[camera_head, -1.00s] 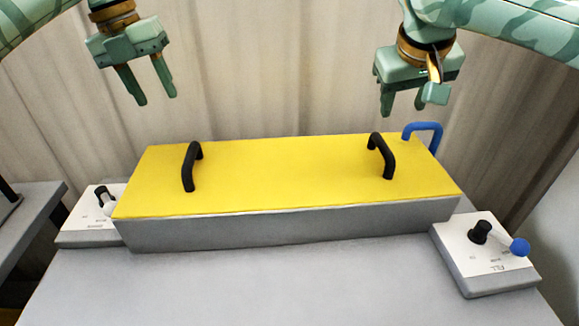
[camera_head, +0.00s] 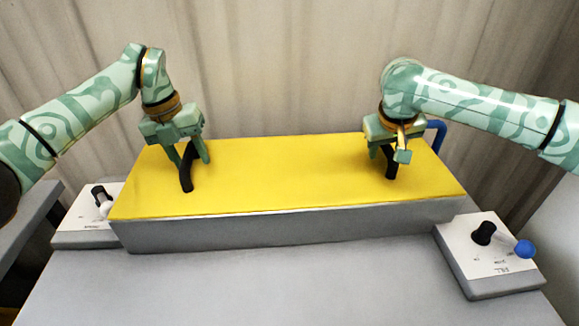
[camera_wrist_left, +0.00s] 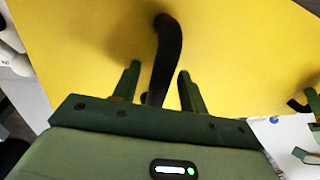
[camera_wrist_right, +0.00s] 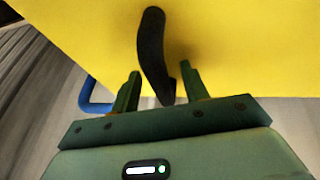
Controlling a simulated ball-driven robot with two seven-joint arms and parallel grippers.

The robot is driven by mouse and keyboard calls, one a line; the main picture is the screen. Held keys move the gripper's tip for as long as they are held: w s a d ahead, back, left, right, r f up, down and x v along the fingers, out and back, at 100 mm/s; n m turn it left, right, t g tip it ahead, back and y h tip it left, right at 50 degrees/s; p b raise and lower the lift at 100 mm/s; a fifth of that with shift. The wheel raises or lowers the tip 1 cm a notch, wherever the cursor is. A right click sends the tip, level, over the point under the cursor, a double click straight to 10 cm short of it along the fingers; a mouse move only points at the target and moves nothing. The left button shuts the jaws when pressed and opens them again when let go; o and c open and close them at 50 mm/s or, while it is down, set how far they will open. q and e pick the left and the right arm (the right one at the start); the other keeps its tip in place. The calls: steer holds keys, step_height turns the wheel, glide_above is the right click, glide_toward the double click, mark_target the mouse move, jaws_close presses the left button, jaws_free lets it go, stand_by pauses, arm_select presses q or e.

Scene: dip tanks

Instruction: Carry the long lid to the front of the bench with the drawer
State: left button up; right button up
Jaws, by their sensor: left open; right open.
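The long yellow lid (camera_head: 285,175) lies flat on a grey tank (camera_head: 285,233) on the bench. It has a black handle near each end. My left gripper (camera_head: 190,162) is open at the left handle (camera_head: 186,180); in the left wrist view the handle (camera_wrist_left: 165,55) runs between its two open fingers (camera_wrist_left: 158,82). My right gripper (camera_head: 389,158) is open at the right handle (camera_head: 391,170); in the right wrist view this handle (camera_wrist_right: 151,50) stands between the open fingers (camera_wrist_right: 160,88). Neither gripper is closed on a handle.
A control box with a black knob and blue-tipped lever (camera_head: 485,270) sits right of the tank. Another control box (camera_head: 80,233) sits left. A blue handle (camera_head: 438,133) rises behind the tank's right end. The grey bench top (camera_head: 280,290) in front is clear.

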arm_select(q)
steer(key=shift+w+f, duration=0.1)
arm_select(e)
steer(key=shift+w+f, duration=0.1)
arm_select(q)
jaws_close()
arm_select(e)
jaws_close()
